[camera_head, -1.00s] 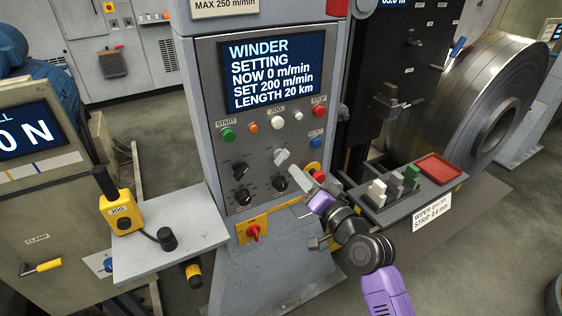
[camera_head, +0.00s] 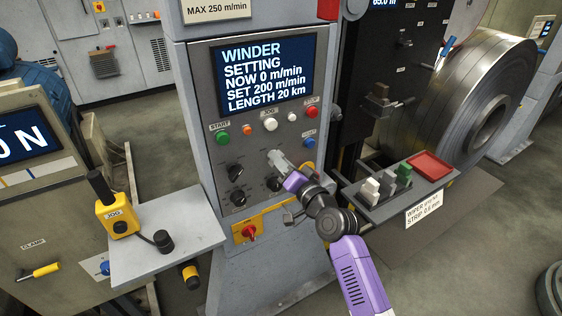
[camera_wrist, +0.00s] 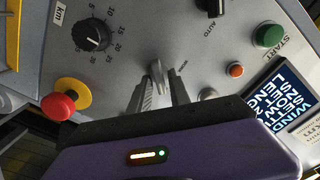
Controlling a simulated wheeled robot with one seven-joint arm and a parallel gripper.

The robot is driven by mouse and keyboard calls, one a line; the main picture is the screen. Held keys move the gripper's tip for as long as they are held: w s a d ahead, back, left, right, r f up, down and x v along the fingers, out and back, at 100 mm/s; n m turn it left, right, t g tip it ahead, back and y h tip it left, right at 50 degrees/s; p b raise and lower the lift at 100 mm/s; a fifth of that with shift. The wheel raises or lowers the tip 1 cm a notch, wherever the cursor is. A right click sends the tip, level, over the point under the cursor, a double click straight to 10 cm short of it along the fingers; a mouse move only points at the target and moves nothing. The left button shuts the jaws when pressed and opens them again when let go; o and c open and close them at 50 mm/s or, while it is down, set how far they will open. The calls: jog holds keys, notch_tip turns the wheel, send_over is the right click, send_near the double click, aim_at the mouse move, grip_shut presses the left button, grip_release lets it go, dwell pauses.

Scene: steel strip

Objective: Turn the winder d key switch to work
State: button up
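The winder panel (camera_head: 205,128) fills the middle of the head view, under a display (camera_head: 262,72) reading SETTING, NOW 0 m/min. My gripper (camera_head: 277,158) is at the panel's grey switch, below the white button, and largely covers it. In the wrist view a small grey key-like handle (camera_wrist: 156,70) stands out from the panel between the tips of my gripper (camera_wrist: 160,82). The fingers appear apart, one on each side of it; contact is not clear.
A green START button (camera_head: 222,138), a white button (camera_head: 270,124) and a red button (camera_head: 311,112) are above. Black knobs (camera_head: 236,172) are left of my gripper. A red mushroom button (camera_wrist: 58,106) is close by. A tray shelf (camera_head: 392,203) stands to the right.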

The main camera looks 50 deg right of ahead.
grip_shut()
jog(key=shift+f+n+b, duration=0.1)
jog(key=shift+n+b, duration=0.2)
jog(key=shift+b, duration=0.15)
jog(key=shift+w+a+n+b, duration=0.1)
jog(key=shift+a+n+b, duration=0.1)
jog(key=shift+n+b, duration=3.6)
jog(key=shift+a+n+b, duration=0.15)
jog(key=shift+n+b, duration=2.5)
jog(key=shift+n, duration=2.15)
jog(key=shift+o, duration=1.7)
grip_release()
